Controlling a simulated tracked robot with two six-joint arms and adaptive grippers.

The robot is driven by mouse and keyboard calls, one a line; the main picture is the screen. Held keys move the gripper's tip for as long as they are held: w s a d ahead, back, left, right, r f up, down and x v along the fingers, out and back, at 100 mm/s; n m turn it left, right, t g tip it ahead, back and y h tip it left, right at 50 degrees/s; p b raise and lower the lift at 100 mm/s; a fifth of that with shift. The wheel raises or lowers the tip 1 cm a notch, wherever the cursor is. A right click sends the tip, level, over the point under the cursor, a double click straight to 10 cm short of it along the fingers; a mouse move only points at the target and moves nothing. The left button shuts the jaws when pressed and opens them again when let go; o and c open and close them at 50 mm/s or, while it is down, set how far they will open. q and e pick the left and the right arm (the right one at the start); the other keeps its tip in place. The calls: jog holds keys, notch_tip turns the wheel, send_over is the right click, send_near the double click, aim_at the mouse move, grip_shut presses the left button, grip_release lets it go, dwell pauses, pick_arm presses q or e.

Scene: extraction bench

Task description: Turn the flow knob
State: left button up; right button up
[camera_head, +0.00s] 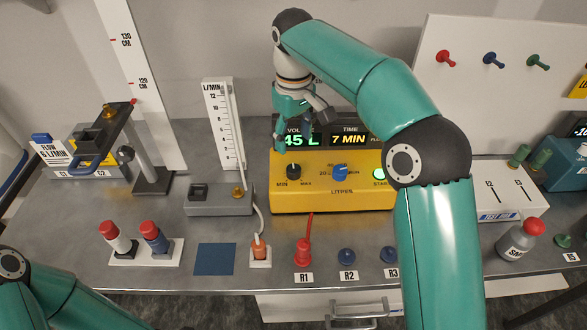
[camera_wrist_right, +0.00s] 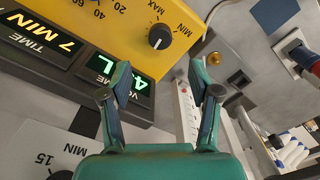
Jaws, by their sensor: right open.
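No knob in view is labelled flow. A black knob (camera_head: 293,170) with a white mark, between MIN and MAX, is on the front of the yellow pump box (camera_head: 320,195); it shows at the top of the right wrist view (camera_wrist_right: 160,37). A small brass knob (camera_head: 238,191) is on the grey base of the L/MIN flow meter (camera_head: 223,125), also in the wrist view (camera_wrist_right: 213,58). My right gripper (camera_head: 300,125) is open and empty above the pump's display, apart from both knobs. My left gripper is out of view; only its arm shows at bottom left.
The pump also has a blue dial (camera_head: 340,173) and a green start button (camera_head: 379,174). A card (camera_head: 50,150) reads FLOW 6 L/MIN. A red plug (camera_head: 303,252) sits in R1, an orange one (camera_head: 259,250) beside it.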

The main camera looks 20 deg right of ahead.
aim_at(294, 169)
notch_tip(294, 169, down, 9)
jog(key=shift+s+f, duration=0.15)
jog(key=shift+f, duration=0.05)
jog(key=shift+c, duration=0.2)
jog(key=c, duration=1.1)
